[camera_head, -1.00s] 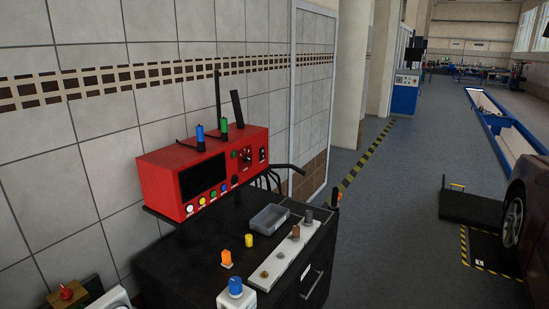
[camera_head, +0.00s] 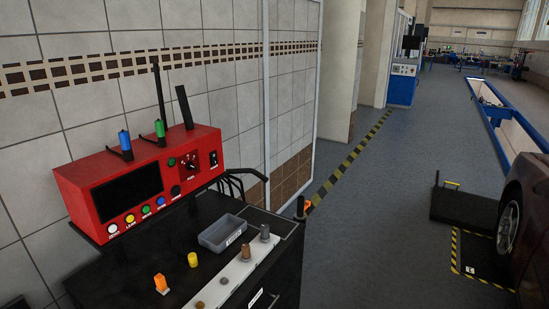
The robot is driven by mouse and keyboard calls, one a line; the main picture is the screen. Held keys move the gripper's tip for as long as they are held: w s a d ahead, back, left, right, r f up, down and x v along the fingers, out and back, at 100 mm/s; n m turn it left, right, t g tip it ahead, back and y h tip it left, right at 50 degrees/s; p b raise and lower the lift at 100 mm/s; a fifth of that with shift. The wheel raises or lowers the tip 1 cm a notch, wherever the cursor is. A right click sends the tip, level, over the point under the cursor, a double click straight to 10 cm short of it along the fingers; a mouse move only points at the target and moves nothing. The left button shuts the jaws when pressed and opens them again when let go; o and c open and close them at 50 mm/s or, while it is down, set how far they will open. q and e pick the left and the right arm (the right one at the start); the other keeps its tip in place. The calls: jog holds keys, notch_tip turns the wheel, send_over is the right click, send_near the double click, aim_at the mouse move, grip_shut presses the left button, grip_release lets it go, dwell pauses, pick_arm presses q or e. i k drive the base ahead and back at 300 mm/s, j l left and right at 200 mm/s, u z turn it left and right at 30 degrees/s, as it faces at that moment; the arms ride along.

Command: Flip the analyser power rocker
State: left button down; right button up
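The red analyser (camera_head: 135,180) stands on the black cabinet at the left, against the tiled wall. Its front has a dark screen (camera_head: 128,194), a row of coloured buttons, a dial (camera_head: 188,166) and, at the right end, a small dark rocker switch (camera_head: 213,159). Whether the rocker is on or off is too small to tell. Blue and green cylinders and two dark upright rods show on top of the analyser. Neither of my grippers is in view.
The black cabinet top (camera_head: 150,242) holds a grey tray (camera_head: 222,232), yellow (camera_head: 193,259) and orange (camera_head: 160,283) pieces and a pale strip with several knobs. Open grey floor (camera_head: 375,215) lies to the right. A dark car (camera_head: 525,215) stands at the far right.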

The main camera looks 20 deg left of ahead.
aim_at(214, 156)
jog(key=i+l+z, duration=0.3)
jog(key=i, duration=0.35)
jog(key=i+z, duration=0.35)
jog(key=i, duration=0.35)
jog(key=i+u, duration=0.7)
jog(key=i+l+u, duration=0.35)
jog(key=i+j+u, duration=0.2)
jog(key=u, duration=0.25)
jog(key=i+u, duration=0.65)
jog(key=u, duration=0.25)
